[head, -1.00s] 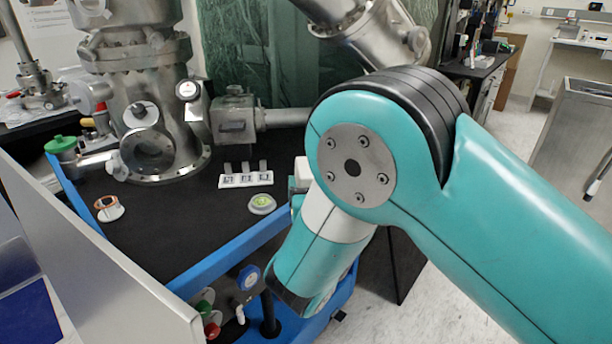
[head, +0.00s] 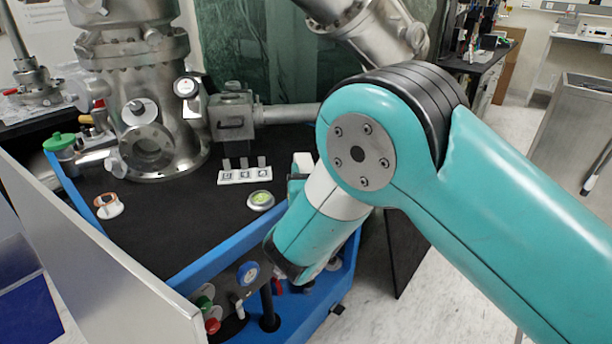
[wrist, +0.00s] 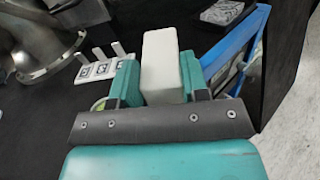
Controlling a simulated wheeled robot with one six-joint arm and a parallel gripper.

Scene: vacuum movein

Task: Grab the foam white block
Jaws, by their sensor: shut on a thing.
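The white foam block (wrist: 161,66) stands between the two teal fingers of my gripper (wrist: 160,84) in the wrist view. The fingers are shut on it, one on each side, and its upper part rises past them. In the head view a small white part of the block (head: 303,162) shows above my gripper (head: 298,186), which is mostly hidden behind my arm. Whether the block still touches the black surface cannot be seen.
A white holder with three upright tabs (head: 245,176) and a round green-topped disc (head: 260,200) sit left of my gripper on the black tabletop (head: 175,225). An orange-rimmed white piece (head: 108,206) lies farther left. Steel vacuum chamber (head: 135,85) stands behind. Blue rail (head: 225,258) edges the table.

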